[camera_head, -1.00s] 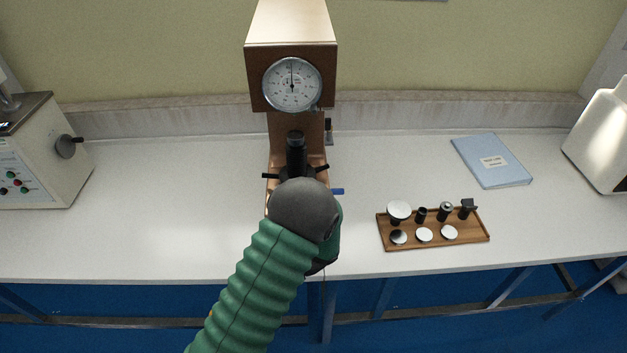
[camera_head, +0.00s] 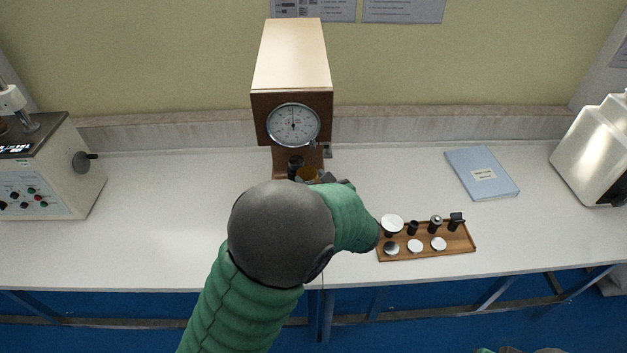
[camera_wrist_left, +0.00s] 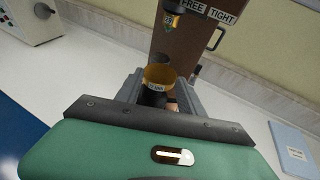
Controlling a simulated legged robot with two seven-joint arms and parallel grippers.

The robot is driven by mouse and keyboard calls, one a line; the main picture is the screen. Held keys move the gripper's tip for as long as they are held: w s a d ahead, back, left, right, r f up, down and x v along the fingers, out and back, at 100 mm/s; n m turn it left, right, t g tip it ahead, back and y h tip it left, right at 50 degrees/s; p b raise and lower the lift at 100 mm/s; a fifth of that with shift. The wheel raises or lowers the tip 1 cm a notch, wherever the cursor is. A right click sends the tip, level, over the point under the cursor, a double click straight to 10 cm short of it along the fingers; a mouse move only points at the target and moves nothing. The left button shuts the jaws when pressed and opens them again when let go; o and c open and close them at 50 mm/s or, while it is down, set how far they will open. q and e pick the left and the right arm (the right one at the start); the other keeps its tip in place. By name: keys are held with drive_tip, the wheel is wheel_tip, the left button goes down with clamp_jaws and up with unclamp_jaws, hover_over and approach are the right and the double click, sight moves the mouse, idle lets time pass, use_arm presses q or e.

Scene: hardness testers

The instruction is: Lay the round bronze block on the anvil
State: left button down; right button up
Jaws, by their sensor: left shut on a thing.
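The round bronze block (camera_head: 307,174) shows at the front of the hardness tester in the head view. In the left wrist view the block (camera_wrist_left: 158,74) is between the two grey fingers of my left gripper (camera_wrist_left: 160,88), which is shut on it. A black cylinder (camera_wrist_left: 152,97) shows just below the block there. I cannot tell whether they touch. A black post (camera_head: 295,164), apparently the anvil's support, stands beside the block in the head view. The anvil's top is not clearly seen. My left forearm hides the tester's base. My right gripper is out of view.
The tester's dial head (camera_head: 293,124) overhangs the work spot. A wooden tray (camera_head: 436,253) with several small parts lies to the right, close to my left arm. A blue folder (camera_head: 481,173) lies behind it. Another machine (camera_head: 40,175) stands at the left; the left bench top is clear.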

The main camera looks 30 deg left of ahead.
sight(301, 164)
use_arm(q)
drive_tip(key=x, duration=0.2)
drive_tip(key=r+b+x, duration=0.1)
drive_tip(key=x, duration=0.4)
drive_tip(key=shift+w+a+r+b, duration=0.1)
drive_tip(key=shift+a+r+b, duration=0.15)
drive_tip(key=shift+b, duration=0.05)
drive_tip(key=shift+w+a, duration=0.55)
drive_tip(key=shift+a, duration=0.1)
drive_tip(key=shift+d+f, duration=0.1)
drive_tip(key=shift+s+d, duration=0.1)
drive_tip(key=shift+s, duration=0.05)
drive_tip(key=shift+s+d, duration=0.15)
drive_tip(key=shift+s, duration=0.15)
